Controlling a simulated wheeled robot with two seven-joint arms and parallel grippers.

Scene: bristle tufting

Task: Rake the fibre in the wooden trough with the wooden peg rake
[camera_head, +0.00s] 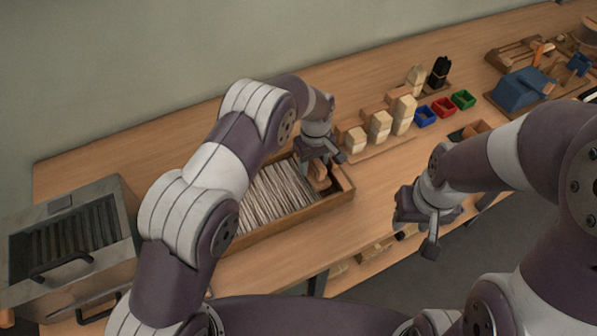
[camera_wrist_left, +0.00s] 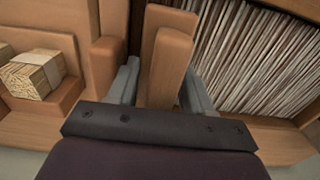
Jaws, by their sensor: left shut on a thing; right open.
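The wooden trough (camera_head: 300,222) stands on the bench, left of centre in the head view, filled with pale fibre (camera_head: 277,193) lying in long strands. My left gripper (camera_head: 322,170) is over the trough's right end. In the left wrist view its two grey fingers are shut on the wooden peg rake (camera_wrist_left: 168,60), whose upright wooden parts show between them. The rake's lower end and pegs are hidden, so I cannot tell whether it touches the fibre. The fibre (camera_wrist_left: 260,55) lies just right of the rake there. My right gripper (camera_head: 432,225) is open and empty, in front of the bench edge.
Stepped wooden holders with banded fibre bundles (camera_head: 380,126) stand right of the trough. Blue, red and green small bins (camera_head: 443,107) lie beyond them. A grey metal box with handles (camera_head: 70,245) stands at the left end. A blue machine (camera_head: 522,90) is at the far right.

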